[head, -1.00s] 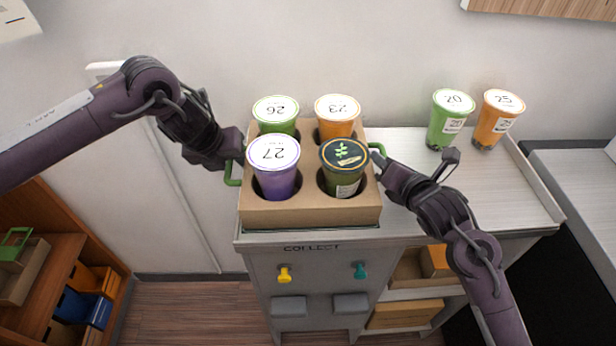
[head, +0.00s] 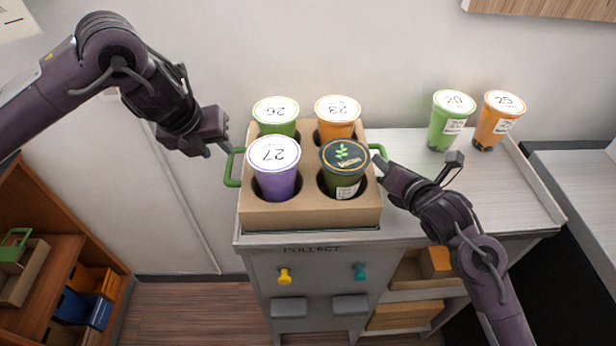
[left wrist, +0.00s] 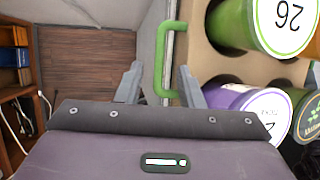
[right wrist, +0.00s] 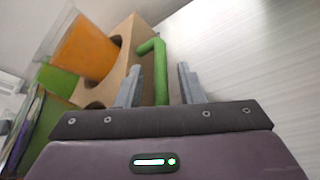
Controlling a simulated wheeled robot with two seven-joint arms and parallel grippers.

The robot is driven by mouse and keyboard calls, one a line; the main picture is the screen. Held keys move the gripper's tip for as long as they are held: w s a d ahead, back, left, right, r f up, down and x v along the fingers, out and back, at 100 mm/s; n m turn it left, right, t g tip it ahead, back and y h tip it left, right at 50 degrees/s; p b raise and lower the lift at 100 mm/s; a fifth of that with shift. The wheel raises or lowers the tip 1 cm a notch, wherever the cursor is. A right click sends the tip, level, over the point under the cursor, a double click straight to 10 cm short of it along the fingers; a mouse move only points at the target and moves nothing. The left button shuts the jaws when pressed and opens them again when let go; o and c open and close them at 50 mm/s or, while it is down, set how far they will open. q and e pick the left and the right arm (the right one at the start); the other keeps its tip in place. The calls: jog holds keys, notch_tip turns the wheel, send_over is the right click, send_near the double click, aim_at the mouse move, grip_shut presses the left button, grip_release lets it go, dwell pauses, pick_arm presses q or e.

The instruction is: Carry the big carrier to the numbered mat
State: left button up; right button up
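The big brown carrier (head: 310,214) stands on the counter and holds cups in its wells: purple 27 (head: 276,180), green 26 (head: 277,124), orange 23 (head: 337,125) and a dark-lidded green cup (head: 344,178). It has a green handle at each side. My left gripper (head: 229,149) is open beside the left handle (head: 232,168); in the left wrist view the handle (left wrist: 160,62) lies between the spread fingers. I see no numbered mat.
Green cup 20 (head: 450,120) and orange cup 25 (head: 497,121) stand at the counter's back right. The counter (head: 520,200) is clear in front of them. Yellow and teal knobs are on its front, marked COLLECT. A wooden shelf (head: 50,262) stands at lower left.

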jog(key=v, duration=1.1)
jog(key=shift+s+f, duration=0.1)
